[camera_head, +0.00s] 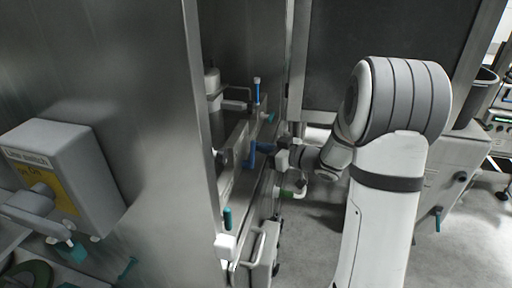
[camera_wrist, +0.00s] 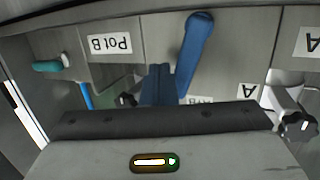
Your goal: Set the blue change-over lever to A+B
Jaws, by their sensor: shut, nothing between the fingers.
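The blue change-over lever (camera_wrist: 196,45) shows in the wrist view as a long, slightly tilted bar, its rounded end near the top edge. It also shows in the head view (camera_head: 252,156) on the machine's side panel. My gripper (camera_wrist: 159,72) has its dark blue fingers together and empty, just left of the lever in the wrist view. I cannot tell whether they touch it. In the head view my gripper (camera_head: 266,147) is right at the lever. A label ending in B, partly hidden (camera_wrist: 197,100), lies beside the lever's lower part. Lettering appears upside down in the wrist view.
A "Pot B" label (camera_wrist: 109,44) and a teal handle (camera_wrist: 48,66) are at left in the wrist view. A dark star knob (camera_wrist: 297,125) is at right. A blue-handled valve (camera_head: 257,90) stands above the lever. A tall steel panel (camera_head: 150,110) bounds the left.

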